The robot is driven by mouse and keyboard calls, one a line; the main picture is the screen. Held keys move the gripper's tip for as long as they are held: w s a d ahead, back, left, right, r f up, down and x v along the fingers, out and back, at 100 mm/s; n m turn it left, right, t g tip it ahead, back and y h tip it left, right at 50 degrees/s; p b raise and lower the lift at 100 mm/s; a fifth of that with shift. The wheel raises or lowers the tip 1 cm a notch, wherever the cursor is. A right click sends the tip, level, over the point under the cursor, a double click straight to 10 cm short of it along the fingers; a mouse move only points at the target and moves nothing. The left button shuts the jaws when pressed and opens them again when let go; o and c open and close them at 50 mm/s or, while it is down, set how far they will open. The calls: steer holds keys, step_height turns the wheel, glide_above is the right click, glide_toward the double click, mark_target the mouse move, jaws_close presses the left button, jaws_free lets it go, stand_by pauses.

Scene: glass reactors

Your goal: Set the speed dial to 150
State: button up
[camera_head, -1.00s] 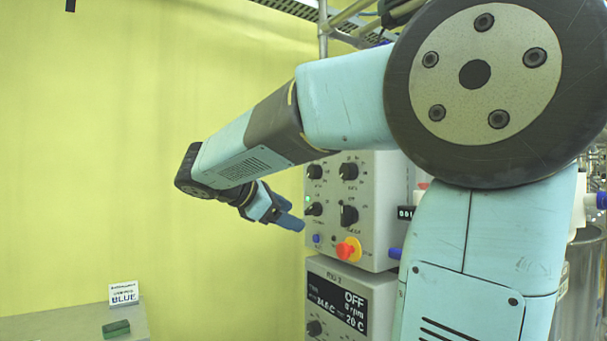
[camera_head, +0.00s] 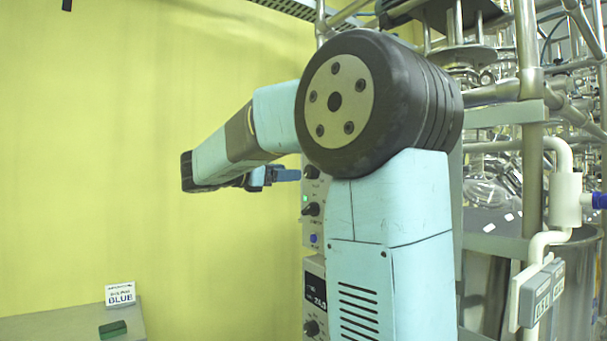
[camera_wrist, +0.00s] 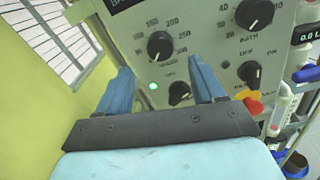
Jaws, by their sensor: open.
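In the wrist view, a black round dial (camera_wrist: 160,45) with printed numbers around it, 150 and 200 among them, sits on the grey control panel (camera_wrist: 210,40). It looks like the speed dial; its pointer setting is too small to read surely. My gripper (camera_wrist: 160,70) is open and empty, its two blue fingers apart and pointing at the panel, roughly either side of this dial in the picture. Contact cannot be told. In the head view my gripper (camera_head: 285,175) is level beside the panel's left edge, and my arm hides most of the panel.
Other black knobs (camera_wrist: 254,14) and (camera_wrist: 250,73) sit to the right, and one (camera_wrist: 180,93) sits below by a green light (camera_wrist: 154,86). A red-yellow stop button (camera_wrist: 252,102) is near the right finger. Pipes and glassware stand at right (camera_head: 490,150).

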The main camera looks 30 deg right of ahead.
mark_target(307, 172)
steer(key=d, duration=0.6)
steer(key=shift+w+d, duration=0.25)
steer(key=c, duration=1.1)
